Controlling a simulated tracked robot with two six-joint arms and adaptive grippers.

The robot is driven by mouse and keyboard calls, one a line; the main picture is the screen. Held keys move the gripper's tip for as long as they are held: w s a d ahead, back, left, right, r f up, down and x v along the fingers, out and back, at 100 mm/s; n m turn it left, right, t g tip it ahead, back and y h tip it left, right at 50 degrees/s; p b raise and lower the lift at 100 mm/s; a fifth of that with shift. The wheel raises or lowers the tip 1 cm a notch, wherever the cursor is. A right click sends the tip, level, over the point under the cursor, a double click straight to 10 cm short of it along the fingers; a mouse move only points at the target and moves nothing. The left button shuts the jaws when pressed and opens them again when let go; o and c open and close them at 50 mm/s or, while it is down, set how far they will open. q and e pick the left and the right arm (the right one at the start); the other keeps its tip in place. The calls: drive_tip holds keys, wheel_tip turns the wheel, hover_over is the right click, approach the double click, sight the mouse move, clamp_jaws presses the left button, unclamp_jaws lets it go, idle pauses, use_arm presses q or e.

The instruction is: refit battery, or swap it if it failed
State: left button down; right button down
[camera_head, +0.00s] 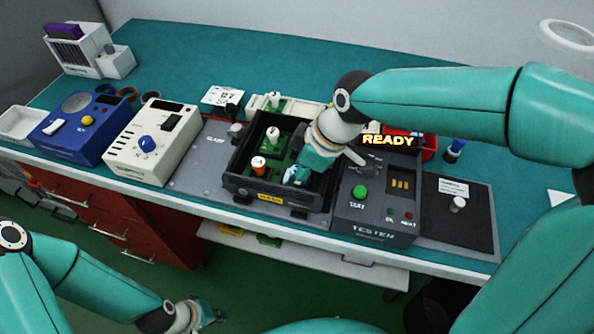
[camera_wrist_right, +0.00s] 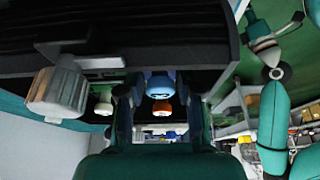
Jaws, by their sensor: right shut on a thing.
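A black open unit (camera_head: 232,186) with a yellow label sits at mid-bench. My right gripper (camera_head: 300,175) reaches down into its right part and is shut on a blue-and-white battery, seen between the fingers in the right wrist view (camera_wrist_right: 160,86). Whether the battery is seated cannot be told. An orange-and-white cylinder (camera_head: 259,166) and a white one (camera_head: 272,134) stand in the unit. The grey tester (camera_head: 372,223) to the right has a lit READY display (camera_head: 388,140), a green button (camera_head: 359,192) and two small lamps. My left gripper (camera_head: 208,314) is low, off the bench, its jaws unclear.
A cream holder (camera_head: 254,104) with a white-and-green piece is behind the unit. A cream box (camera_head: 153,142) and a blue box (camera_head: 75,130) stand left. A red bin (camera_head: 429,147) is partly hidden by my arm. A black mat (camera_head: 460,225) lies right of the tester.

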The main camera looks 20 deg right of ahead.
idle(0.4)
drive_tip(key=c, duration=0.7)
unclamp_jaws()
drive_tip(key=shift+f, duration=0.1)
drive_tip(key=shift+r+p, duration=1.9)
drive_tip(key=shift+r, duration=0.65)
drive_tip(key=shift+r+p, duration=1.5)
drive_tip(key=shift+r, duration=0.55)
